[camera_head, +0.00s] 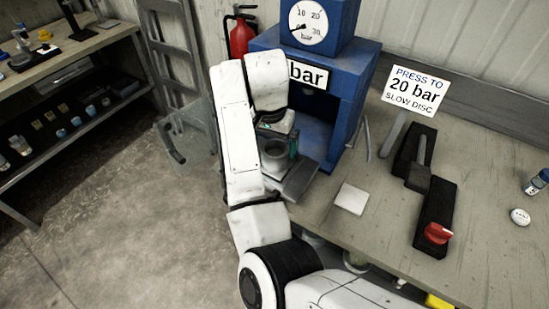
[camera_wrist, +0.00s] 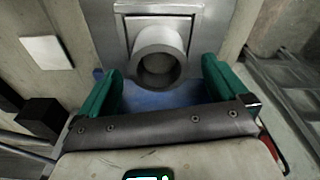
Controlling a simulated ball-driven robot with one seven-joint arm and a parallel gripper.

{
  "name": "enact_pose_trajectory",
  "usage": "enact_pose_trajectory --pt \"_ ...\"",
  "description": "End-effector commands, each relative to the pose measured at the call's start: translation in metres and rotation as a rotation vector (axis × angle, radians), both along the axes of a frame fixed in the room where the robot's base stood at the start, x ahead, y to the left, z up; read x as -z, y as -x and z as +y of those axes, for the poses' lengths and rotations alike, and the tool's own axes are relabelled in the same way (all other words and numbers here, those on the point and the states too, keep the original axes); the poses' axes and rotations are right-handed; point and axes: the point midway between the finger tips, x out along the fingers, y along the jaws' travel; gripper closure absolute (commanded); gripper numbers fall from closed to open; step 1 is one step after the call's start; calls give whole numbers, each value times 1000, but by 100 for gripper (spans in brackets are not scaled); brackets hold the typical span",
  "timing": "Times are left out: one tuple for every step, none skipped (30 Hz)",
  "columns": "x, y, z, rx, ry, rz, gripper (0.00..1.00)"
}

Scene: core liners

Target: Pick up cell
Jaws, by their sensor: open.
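The cell appears as a grey hollow cylinder (camera_wrist: 160,45) in the wrist view, standing on a square metal plate (camera_wrist: 187,28). The head view also shows the cylinder (camera_head: 275,158) at the front of the blue press (camera_head: 354,110), partly hidden by my arm and gripper. My gripper (camera_wrist: 161,76) is open. Its two green fingers lie left and right of the cylinder in the wrist view, with visible gaps on both sides. Nothing is gripped.
A white square pad (camera_head: 351,199) lies on the bench (camera_head: 385,230) right of the press. A white round object (camera_head: 520,217) sits near the right edge.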

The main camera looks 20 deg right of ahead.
Motion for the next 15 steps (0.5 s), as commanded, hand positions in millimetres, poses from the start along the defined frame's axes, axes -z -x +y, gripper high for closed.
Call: enact_pose_trajectory --pt "3 0 -1 0 0 3 0" --pt "5 0 -1 0 -1 4 0" --pt "9 -1 -3 0 -1 4 0" --pt "13 -2 -4 0 -1 5 0" --pt "17 -3 -5 -1 -1 4 0" --pt "23 -4 -6 -1 -1 4 0" --pt "27 -5 -7 -1 -1 4 0" --pt "32 -5 -7 -1 -1 4 0" --pt "38 -6 -8 -2 0 4 0" --pt "41 -6 -8 -2 0 4 0" --pt "44 -7 -8 -1 -1 2 0" --pt "47 -7 -8 -1 -1 1 0" --pt "49 -7 -8 -1 -1 1 0" --pt "50 -7 -9 -1 -1 1 0" --pt "51 -7 -9 -1 -1 1 0"
